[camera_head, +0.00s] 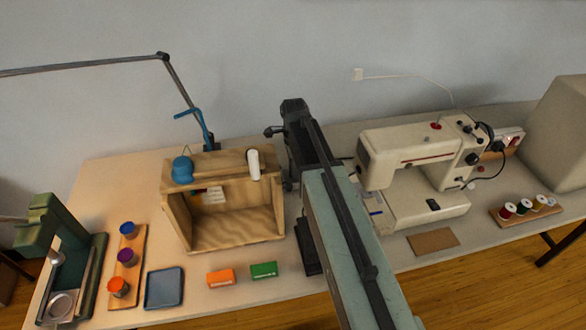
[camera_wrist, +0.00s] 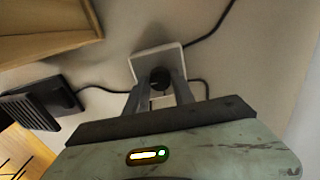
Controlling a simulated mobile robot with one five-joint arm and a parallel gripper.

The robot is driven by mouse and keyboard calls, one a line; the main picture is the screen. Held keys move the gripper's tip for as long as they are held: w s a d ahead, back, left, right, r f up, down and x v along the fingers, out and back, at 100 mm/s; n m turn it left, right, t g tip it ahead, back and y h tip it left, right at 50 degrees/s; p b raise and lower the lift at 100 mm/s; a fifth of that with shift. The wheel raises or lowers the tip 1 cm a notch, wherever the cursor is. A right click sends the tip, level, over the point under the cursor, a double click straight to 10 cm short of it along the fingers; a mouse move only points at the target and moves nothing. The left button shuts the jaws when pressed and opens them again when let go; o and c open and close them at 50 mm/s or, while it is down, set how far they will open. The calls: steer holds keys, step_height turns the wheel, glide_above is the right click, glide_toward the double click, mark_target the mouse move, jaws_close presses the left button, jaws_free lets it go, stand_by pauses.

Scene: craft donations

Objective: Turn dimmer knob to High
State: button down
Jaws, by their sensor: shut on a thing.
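The dimmer knob (camera_wrist: 160,76) is a small black round knob on a white plate (camera_wrist: 143,64), seen in the wrist view. My gripper (camera_wrist: 161,92) has one finger on each side of the knob and is shut on it. The plate looks tilted in this view. I cannot read any High mark or tell the knob's setting. In the head view my arm runs up across the middle of the table, and I cannot make out the knob there.
A wooden cubby (camera_head: 178,222) stands left of my arm, with a blue lamp (camera_head: 182,169) and a white spool (camera_head: 254,164) on top. A sewing machine (camera_head: 410,150) stands to the right. Dark cords (camera_wrist: 212,38) run by the plate. Green (camera_head: 264,270) and orange (camera_head: 221,278) blocks lie in front.

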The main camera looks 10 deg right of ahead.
steer(key=c, duration=1.1)
jaws_free()
steer(key=shift+o, duration=0.2)
steer(key=shift+r, duration=0.1)
step_height(320, 180, up, 8)
steer(key=p, duration=0.8)
steer(key=shift+f, duration=0.2)
steer(key=shift+s, duration=0.1)
